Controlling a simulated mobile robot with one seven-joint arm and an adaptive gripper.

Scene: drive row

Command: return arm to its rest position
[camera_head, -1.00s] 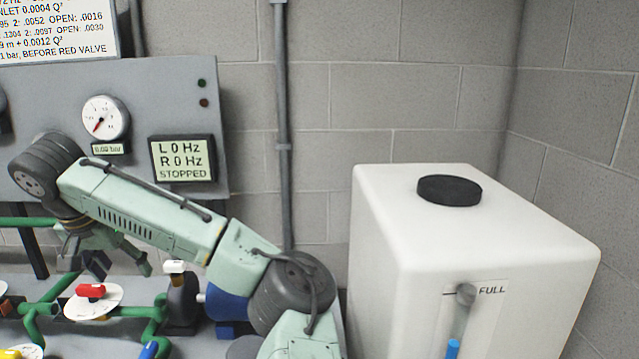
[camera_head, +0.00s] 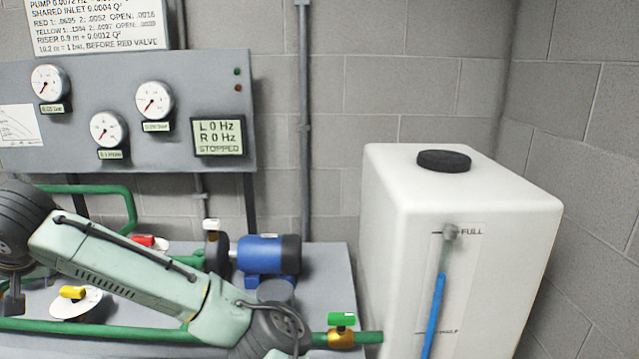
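My pale green arm (camera_head: 120,265) reaches from the bottom middle up to the left edge of the head view. Its dark wrist joint (camera_head: 20,225) is cut off by that edge. A dark part of my gripper (camera_head: 13,300) shows below the wrist, over the bench and left of the yellow-handled valve (camera_head: 73,293). The rest of the gripper is out of the picture, so its fingers and anything between them cannot be made out.
Green pipes (camera_head: 100,330), a red-handled valve (camera_head: 150,242), a green-handled valve (camera_head: 341,320) and a blue pump motor (camera_head: 265,255) surround the arm. A display (camera_head: 218,137) reads L 0 Hz, R 0 Hz, STOPPED. A white tank (camera_head: 400,220) stands at right.

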